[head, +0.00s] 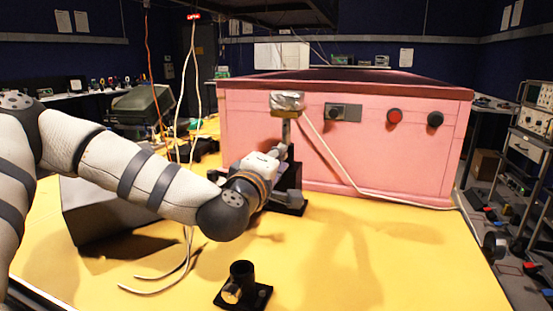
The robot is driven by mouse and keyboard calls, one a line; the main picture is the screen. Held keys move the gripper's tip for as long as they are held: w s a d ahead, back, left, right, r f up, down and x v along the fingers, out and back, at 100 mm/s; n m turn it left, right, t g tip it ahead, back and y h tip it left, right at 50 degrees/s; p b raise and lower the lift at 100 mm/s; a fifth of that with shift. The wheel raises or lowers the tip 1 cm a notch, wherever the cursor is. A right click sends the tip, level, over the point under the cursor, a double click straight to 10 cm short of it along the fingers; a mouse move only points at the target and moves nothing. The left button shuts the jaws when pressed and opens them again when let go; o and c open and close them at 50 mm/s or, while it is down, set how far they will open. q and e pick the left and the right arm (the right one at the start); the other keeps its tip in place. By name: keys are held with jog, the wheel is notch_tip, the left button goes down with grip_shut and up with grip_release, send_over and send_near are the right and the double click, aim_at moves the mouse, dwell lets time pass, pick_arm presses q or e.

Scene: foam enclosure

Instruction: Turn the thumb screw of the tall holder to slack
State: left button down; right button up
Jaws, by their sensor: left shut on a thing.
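The tall holder (295,178) is a black upright on a flat black base, on the yellow table in front of the pink foam box. A thin post (286,132) rises above it to a foil-wrapped piece (287,102) at the box's front. My left gripper (282,153) comes in from the left and is shut at the upper part of the tall holder, on its thumb screw. The gripper hides the screw and part of the holder. My right gripper is not in view.
A short black holder (242,273) with a metallic screw stands at the front of the yellow table (400,270). The pink box (400,160) closes off the back. A grey box (95,212) and loose white cables (155,290) lie to the left. The right front is clear.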

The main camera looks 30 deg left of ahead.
pick_arm(q)
jog(key=n, duration=0.5)
jog(key=shift+n, duration=0.4)
jog(key=shift+r+n, duration=0.1)
jog(key=shift+n, duration=0.2)
jog(key=c, duration=1.4)
grip_release()
jog(key=shift+f, duration=0.2)
